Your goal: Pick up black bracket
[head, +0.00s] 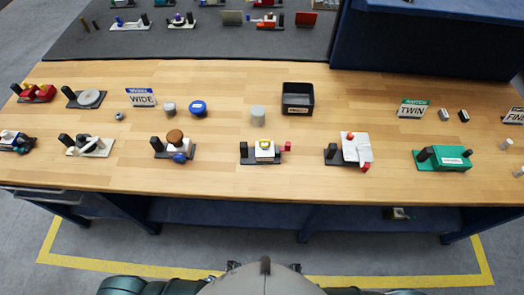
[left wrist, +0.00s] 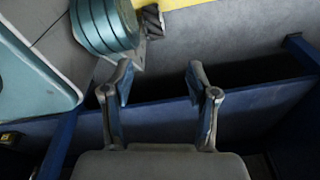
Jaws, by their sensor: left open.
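My left gripper (left wrist: 160,78) is open and empty in the left wrist view, its two fingers spread apart. It is low, by the blue bench frame (left wrist: 150,110), with no bracket between its fingers. I cannot tell for certain which thing is the black bracket. In the head view, black upright parts stand on the small assemblies, such as one beside a white block (head: 332,152), and a small black piece (head: 464,116) lies at the right. My right gripper is not in view.
The wooden bench top (head: 220,125) holds a black open bin (head: 298,100), a blue knob (head: 198,107), a grey cylinder (head: 257,116), and a green assembly (head: 445,158). A WIDE sign (head: 142,98) and a TWIN sign (head: 412,109) stand there.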

